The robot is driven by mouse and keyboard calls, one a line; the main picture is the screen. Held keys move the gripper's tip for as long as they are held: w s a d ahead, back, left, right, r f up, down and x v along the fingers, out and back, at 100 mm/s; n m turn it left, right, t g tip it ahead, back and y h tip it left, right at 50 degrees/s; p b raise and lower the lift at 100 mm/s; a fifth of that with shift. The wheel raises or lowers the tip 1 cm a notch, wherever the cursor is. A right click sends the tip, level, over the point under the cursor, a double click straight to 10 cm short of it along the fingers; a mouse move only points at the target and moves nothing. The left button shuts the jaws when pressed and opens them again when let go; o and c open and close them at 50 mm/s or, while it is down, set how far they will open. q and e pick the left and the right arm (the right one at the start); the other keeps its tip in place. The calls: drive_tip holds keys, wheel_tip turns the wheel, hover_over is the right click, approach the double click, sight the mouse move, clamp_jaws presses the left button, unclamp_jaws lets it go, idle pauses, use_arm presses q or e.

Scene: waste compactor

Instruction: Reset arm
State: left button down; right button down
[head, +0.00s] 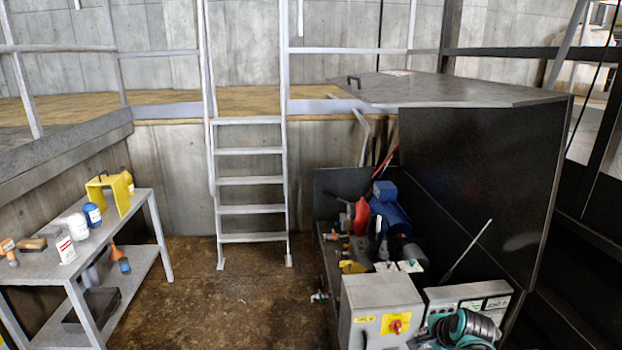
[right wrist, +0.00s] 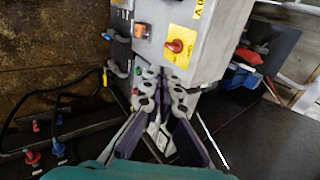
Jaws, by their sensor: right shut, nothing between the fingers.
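My right gripper (right wrist: 163,84) shows in the right wrist view, its two grey fingers closed together with nothing held between them. The fingertips are in front of a grey control box (right wrist: 190,35) with a red knob on a yellow plate; I cannot tell whether they touch it. In the head view my right arm's teal and dark wrist part (head: 462,330) shows at the bottom right, beside the same control box (head: 378,305). The fingertips are hidden there. My left gripper is in neither view.
A compactor with a blue motor (head: 385,208) and a raised dark lid panel (head: 470,180) stands on the right. A ladder (head: 250,180) is at the centre back. A metal table (head: 100,240) with bottles stands left. The brown floor between is clear.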

drive_tip(key=s+a+r+n, duration=0.2)
drive_tip(key=s+a+n, duration=0.3)
drive_tip(key=s+n, duration=0.3)
drive_tip(key=s+a+r+n, duration=0.2)
drive_tip(key=s+a+n, duration=0.4)
drive_tip(key=s, duration=0.8)
drive_tip(key=n, duration=0.3)
drive_tip(key=shift+s+n+h, duration=0.3)
drive_tip(key=shift+s, duration=0.05)
drive_tip(key=shift+a, duration=0.1)
